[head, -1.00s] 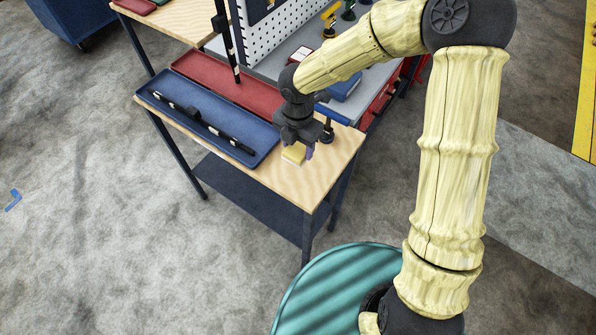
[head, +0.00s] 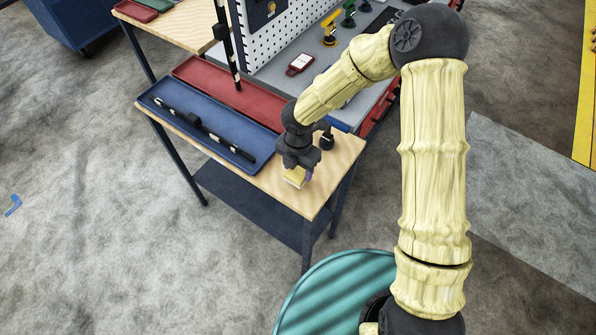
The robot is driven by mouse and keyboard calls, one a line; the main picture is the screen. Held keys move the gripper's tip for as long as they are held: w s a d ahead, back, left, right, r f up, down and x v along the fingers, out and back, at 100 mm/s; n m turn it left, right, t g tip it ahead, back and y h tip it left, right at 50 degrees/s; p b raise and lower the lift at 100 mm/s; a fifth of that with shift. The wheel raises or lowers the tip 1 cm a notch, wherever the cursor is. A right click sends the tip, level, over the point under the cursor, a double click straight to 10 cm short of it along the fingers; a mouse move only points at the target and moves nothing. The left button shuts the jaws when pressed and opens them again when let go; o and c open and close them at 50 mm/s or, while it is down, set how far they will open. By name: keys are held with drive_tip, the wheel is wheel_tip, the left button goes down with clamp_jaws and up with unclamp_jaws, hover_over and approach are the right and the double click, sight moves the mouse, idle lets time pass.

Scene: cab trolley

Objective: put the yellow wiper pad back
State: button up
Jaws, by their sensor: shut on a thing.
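The yellow wiper pad (head: 294,177) is at my gripper (head: 298,171), near the front right end of the wooden table (head: 326,176). My gripper points down and is shut on the pad. Its fingers hide part of the pad. I cannot tell whether the pad touches the table top or is just above it.
A blue tray (head: 167,93) with a black wiper (head: 203,127) in it lies on the table, left of my gripper. A red tray (head: 215,78) lies behind it. A dark knobbed item (head: 327,141) stands just right of the gripper. A grey trolley top (head: 318,58) with several tools lies beyond.

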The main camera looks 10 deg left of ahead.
sight(299, 171)
wheel_tip(299, 171, down, 3)
drive_tip(key=shift+r, duration=0.15)
drive_tip(key=shift+c, duration=0.4)
drive_tip(key=o, duration=1)
drive_tip(key=shift+c, duration=0.2)
wheel_tip(299, 171, up, 12)
